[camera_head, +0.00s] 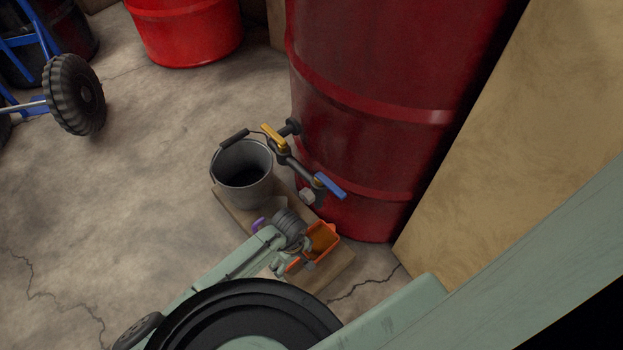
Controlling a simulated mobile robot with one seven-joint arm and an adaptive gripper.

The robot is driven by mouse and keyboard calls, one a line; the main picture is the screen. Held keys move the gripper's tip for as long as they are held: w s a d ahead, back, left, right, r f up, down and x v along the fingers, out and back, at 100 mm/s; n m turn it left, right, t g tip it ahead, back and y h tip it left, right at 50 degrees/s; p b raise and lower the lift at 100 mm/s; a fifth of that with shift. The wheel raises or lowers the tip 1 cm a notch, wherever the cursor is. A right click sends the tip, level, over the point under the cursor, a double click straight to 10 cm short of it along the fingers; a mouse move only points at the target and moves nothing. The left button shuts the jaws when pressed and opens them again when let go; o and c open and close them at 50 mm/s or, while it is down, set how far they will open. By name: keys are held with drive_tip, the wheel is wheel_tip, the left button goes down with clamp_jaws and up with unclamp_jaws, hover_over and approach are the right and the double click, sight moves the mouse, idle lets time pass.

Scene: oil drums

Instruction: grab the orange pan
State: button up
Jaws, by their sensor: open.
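The orange pan (322,239) is a small, open, box-like orange thing with a brownish inside. It sits on a low wooden board (338,268) on the floor, in front of the large dark red drum. I cannot tell whether that piece belongs to the pan. One of my pale green body parts covers the board's near left side.
A metal bucket (242,171) stands on the board's far end. The red drum (375,115) has a tap with yellow and blue handles (329,185) jutting above the board. A tan panel (520,145) stands at right. Open floor (130,180) lies left; a blue hand truck (35,45) stands upper left.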

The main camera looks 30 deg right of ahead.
drive_tip(key=shift+c, duration=0.4)
drive_tip(key=c, duration=1.6)
drive_tip(key=shift+o, duration=0.2)
drive_tip(key=shift+r, duration=0.2)
